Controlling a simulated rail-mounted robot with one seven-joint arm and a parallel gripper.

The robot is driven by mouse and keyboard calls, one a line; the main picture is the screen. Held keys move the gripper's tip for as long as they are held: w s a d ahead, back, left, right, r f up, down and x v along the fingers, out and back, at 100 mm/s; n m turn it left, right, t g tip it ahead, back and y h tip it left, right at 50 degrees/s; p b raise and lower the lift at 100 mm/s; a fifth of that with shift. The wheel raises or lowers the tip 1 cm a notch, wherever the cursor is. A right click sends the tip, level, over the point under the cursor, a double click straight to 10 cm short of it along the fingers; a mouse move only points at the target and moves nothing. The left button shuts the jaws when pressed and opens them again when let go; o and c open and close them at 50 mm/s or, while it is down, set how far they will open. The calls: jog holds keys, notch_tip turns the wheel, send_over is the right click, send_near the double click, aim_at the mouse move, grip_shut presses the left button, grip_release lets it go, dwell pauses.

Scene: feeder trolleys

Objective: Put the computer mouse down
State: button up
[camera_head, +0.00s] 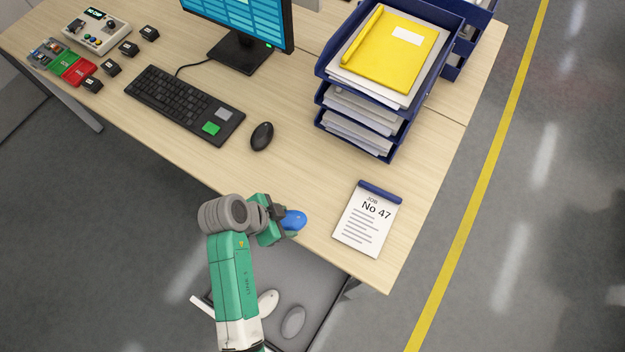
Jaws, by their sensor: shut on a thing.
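My gripper (283,224) is shut on a blue computer mouse (295,220) near the desk's front edge. The rounded end of the mouse sticks out to the right of the fingers; the rest is hidden by them. I cannot tell whether the mouse touches the desk (330,172) or is held above it. A black computer mouse (262,136) lies on the desk, up and left of my gripper, beside the keyboard (180,102).
A job pad (362,225) lies right of my gripper. Stacked blue paper trays (386,155) and a monitor (240,20) stand behind. A grey tray (330,293) below the front edge holds a white mouse (268,302) and a grey mouse (293,321). Desk between black mouse and pad is clear.

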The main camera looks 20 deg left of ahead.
jog(key=b, duration=0.3)
send_over(303, 185)
jog(key=s+a, duration=0.1)
jog(key=a, duration=0.1)
jog(key=shift+d+f, duration=0.25)
jog(key=shift+f, duration=0.3)
jog(key=shift+s+f+b, duration=0.1)
jog(key=shift+f+b, duration=0.55)
jog(key=shift+f, duration=1.3)
jog(key=o, duration=1)
jog(key=shift+r, duration=0.1)
jog(key=shift+r+p, duration=0.35)
jog(key=shift+r, duration=0.05)
jog(key=p+v, duration=0.3)
jog(key=v, duration=0.8)
jog(key=shift+s+a+r, duration=0.1)
jog(key=shift+s+a, duration=0.1)
